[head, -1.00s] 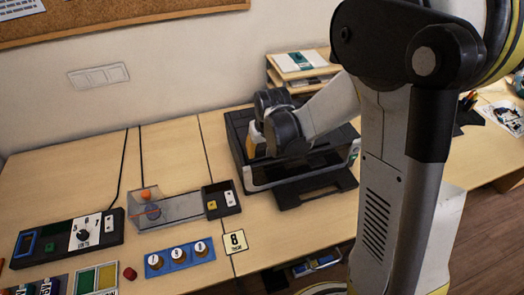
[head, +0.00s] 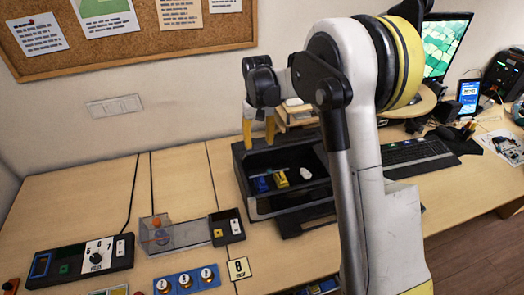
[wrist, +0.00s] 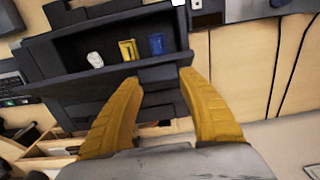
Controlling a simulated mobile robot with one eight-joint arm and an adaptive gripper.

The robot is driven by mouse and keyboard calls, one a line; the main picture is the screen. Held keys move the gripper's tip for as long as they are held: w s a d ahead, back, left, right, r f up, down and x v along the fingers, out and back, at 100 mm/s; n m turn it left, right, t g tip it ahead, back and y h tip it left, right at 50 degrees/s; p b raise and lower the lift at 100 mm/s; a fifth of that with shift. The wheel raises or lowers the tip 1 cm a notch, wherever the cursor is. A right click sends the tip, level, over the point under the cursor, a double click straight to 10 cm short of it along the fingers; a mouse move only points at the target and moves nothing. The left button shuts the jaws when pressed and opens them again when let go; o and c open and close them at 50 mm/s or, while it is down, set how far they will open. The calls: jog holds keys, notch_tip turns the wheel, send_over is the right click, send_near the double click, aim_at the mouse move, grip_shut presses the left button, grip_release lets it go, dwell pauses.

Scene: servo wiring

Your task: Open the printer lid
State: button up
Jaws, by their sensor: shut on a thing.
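The black printer (head: 262,209) stands open on the desk in the head view. Inside it lie a blue piece (head: 260,184), a yellow piece (head: 281,179) and a white piece (head: 305,173). My gripper (head: 259,131) is above the printer's back left part, yellow fingers pointing down. In the wrist view, the raised dark lid (wrist: 110,72) spans in front of my fingertips, and my gripper (wrist: 165,75) is shut on its edge. The exact contact is hard to see. The three pieces show beyond the lid's edge.
A keyboard (head: 418,155) and a monitor (head: 445,48) stand to the right. My arm hides part of the desk right of the printer.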

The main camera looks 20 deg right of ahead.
jog(key=w, duration=0.1)
jog(key=w+r, duration=0.1)
jog(key=w, duration=0.1)
jog(key=w+p, duration=0.1)
jog(key=shift+w+r, duration=0.25)
jog(key=shift+r, duration=0.05)
jog(key=shift+w, duration=0.35)
jog(key=shift+w+g+p, duration=0.4)
jog(key=shift+w+g, duration=0.3)
jog(key=shift+w, duration=0.2)
jog(key=o, duration=1.4)
jog(key=shift+w, duration=0.1)
jog(key=r, duration=0.4)
jog(key=w+r, duration=0.1)
jog(key=r, duration=0.3)
jog(key=w+r, duration=0.1)
jog(key=r, duration=0.3)
